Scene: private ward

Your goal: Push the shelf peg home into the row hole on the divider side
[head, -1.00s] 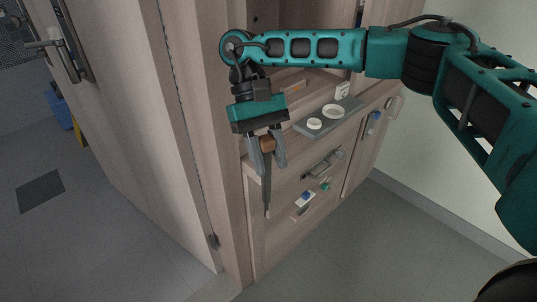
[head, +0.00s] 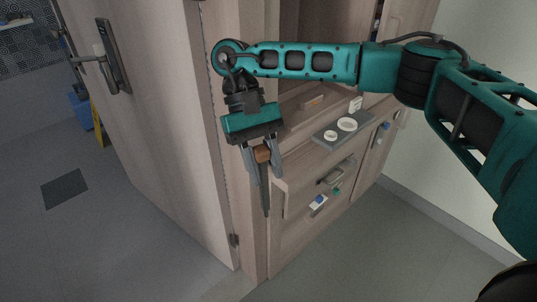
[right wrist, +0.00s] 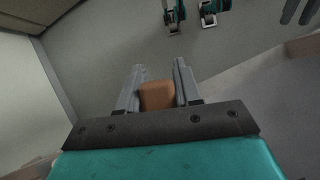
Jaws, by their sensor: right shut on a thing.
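My right gripper (head: 266,174) points down in front of the cabinet. It is shut on a long tool with a brown handle (head: 262,154) and a thin grey shaft that hangs down below the fingers. The brown end also shows between the two fingers in the right wrist view (right wrist: 157,96). The tool hangs before the cabinet's pale wooden front edge; I cannot tell whether it touches it. I cannot make out the shelf peg, the row hole or the divider side clearly. My left gripper is not in view.
The wooden cabinet (head: 293,240) stands open above its drawers. A grey tray (head: 328,141) on its ledge holds white round pieces. A small brown block (head: 312,102) lies behind. A wooden door (head: 170,130) with a lever handle is at left. The floor right of the cabinet is clear.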

